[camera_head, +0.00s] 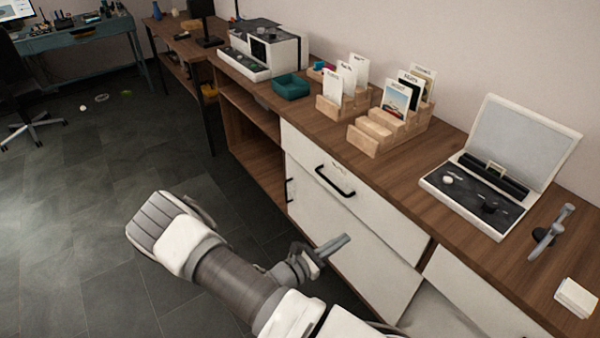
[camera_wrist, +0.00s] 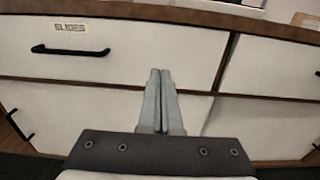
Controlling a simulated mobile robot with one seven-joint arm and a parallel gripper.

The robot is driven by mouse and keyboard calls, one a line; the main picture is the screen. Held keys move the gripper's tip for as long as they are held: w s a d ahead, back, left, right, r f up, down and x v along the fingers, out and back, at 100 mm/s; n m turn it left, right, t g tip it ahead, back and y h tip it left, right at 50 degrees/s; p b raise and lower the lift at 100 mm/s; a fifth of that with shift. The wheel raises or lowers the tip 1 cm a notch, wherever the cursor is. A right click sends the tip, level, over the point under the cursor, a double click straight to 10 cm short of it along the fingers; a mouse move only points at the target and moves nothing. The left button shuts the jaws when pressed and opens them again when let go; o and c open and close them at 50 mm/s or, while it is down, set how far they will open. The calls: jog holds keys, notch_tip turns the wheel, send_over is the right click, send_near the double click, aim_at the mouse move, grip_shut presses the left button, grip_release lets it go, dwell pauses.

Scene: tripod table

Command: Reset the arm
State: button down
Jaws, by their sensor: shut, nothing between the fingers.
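My gripper (camera_wrist: 160,78) is shut and empty, its two grey fingers side by side in the wrist view. In the head view my gripper (camera_head: 343,243) is beside the white cabinet front, below the level of the countertop. My arm is folded across the lower middle of the head view. The wrist view faces the cabinet's white drawer fronts, with a drawer labelled "SLIDES" (camera_wrist: 120,62) at the upper left. I cannot tell the exact gap between the fingertips and the cabinet.
A wooden countertop (camera_head: 437,205) holds an open white case (camera_head: 500,165), wooden card racks (camera_head: 385,130), a teal bin (camera_head: 290,86) and a white machine (camera_head: 265,50). A black drawer handle (camera_head: 335,181) sticks out from the cabinet. The dark tiled floor (camera_head: 80,190) at left is mostly clear.

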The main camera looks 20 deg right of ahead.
jog(key=shift+r, duration=0.1)
jog(key=s+a+r+m+y, duration=0.45)
jog(key=r+m+y, duration=0.2)
jog(key=r, duration=0.45)
jog(key=s+a+r+m+y, duration=0.45)
jog(key=r+m, duration=0.35)
jog(key=r, duration=0.4)
jog(key=s+a+r+m+y, duration=0.3)
jog(key=s+r+m+y, duration=0.35)
jog(key=r, duration=0.45)
notch_tip(320, 180, up, 13)
jog(key=p, duration=1.2)
jog(key=shift+w+a+f+m, duration=0.15)
jog(key=shift+a+m, duration=0.15)
jog(key=shift+a, duration=0.05)
jog(key=shift+d, duration=0.1)
